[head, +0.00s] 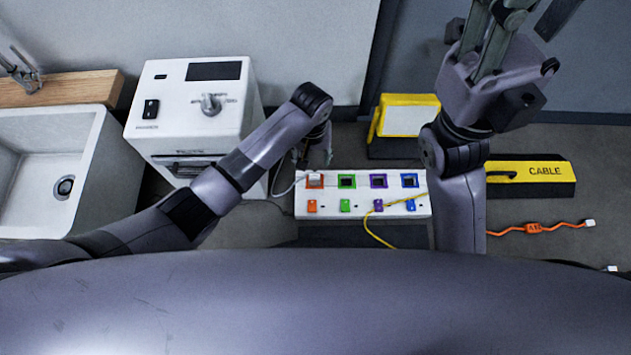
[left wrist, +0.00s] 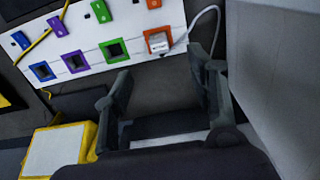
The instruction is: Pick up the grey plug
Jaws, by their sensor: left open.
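The grey plug (left wrist: 158,42) sits in the orange-framed socket of the white socket strip (left wrist: 114,28), with a pale cable running from it. In the head view the plug (head: 315,181) is at the strip's left end. My left gripper (left wrist: 162,78) is open and empty, its fingers spread apart just short of the plug. In the head view this gripper (head: 312,156) is partly hidden by its own wrist, beside the strip's left end. My right gripper (head: 495,35) is raised at the upper right, far from the plug; its fingertips are unclear.
The strip also has green, purple and blue sockets with matching switches. A yellow cable (head: 378,236) crosses its right part. A white machine (head: 190,105) stands left, a yellow-edged box (head: 405,120) behind. A yellow CABLE box (head: 530,172) and orange cable (head: 510,231) lie right.

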